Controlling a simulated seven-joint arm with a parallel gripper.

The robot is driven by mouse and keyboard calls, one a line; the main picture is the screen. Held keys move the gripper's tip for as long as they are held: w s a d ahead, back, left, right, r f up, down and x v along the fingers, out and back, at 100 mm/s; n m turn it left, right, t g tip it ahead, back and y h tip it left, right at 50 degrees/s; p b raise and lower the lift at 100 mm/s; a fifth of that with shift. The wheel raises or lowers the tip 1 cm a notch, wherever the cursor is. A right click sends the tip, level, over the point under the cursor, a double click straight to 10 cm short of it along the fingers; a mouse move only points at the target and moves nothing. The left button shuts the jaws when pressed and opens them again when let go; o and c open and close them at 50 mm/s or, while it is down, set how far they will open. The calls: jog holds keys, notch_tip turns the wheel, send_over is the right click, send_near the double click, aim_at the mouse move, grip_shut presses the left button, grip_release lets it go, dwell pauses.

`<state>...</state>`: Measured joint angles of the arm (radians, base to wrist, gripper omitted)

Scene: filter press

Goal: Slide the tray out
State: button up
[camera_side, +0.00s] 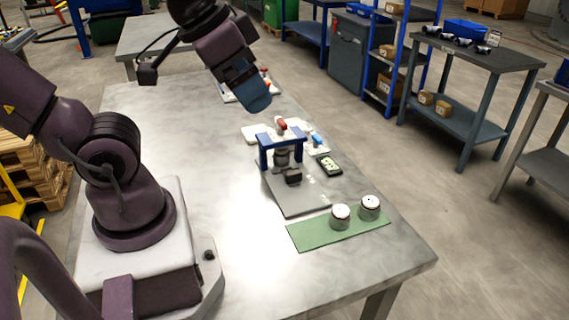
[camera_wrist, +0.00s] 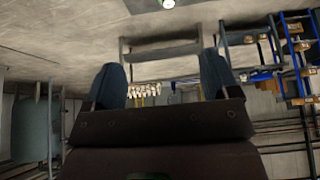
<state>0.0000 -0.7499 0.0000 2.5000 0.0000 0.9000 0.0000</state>
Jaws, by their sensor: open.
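A grey plate (camera_side: 305,202) lies under and in front of the press. The tray itself is not clearly distinguishable. My gripper (camera_side: 258,103) is in the air behind and above the press, touching nothing. In the wrist view its two blue fingers (camera_wrist: 163,78) are wide apart with nothing between them. The wrist view does not show the press.
A green mat (camera_side: 318,235) at the front right holds two white-topped cylinders (camera_side: 340,216) (camera_side: 369,207). A small dark device (camera_side: 329,165) lies right of the press. White pieces with coloured parts (camera_side: 258,132) lie behind it. The table's left middle is clear.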

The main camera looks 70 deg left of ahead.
jog(key=shift+a+f, duration=0.15)
jog(key=c, duration=0.3)
jog(key=w+a+f+g, duration=0.1)
jog(key=w+a+f, duration=0.1)
jog(key=f, duration=0.1)
jog(key=w+a+f+n+g, duration=0.1)
jog(key=w+a+f+g, duration=0.1)
jog(key=a+f, duration=0.1)
jog(key=w+a+f+n+g, duration=0.1)
jog(key=w+a+f, duration=0.1)
jog(key=w+f, duration=0.1)
jog(key=shift+w+a+g, duration=0.1)
jog(key=shift+a+g, duration=0.3)
jog(key=shift+c, duration=1.4)
jog(key=m, duration=0.2)
send_over(294, 172)
notch_tip(294, 172, down, 11)
jog(key=shift+g, duration=0.4)
notch_tip(294, 172, down, 13)
jog(key=shift+r, duration=0.15)
jog(key=shift+d, duration=0.1)
grip_shut()
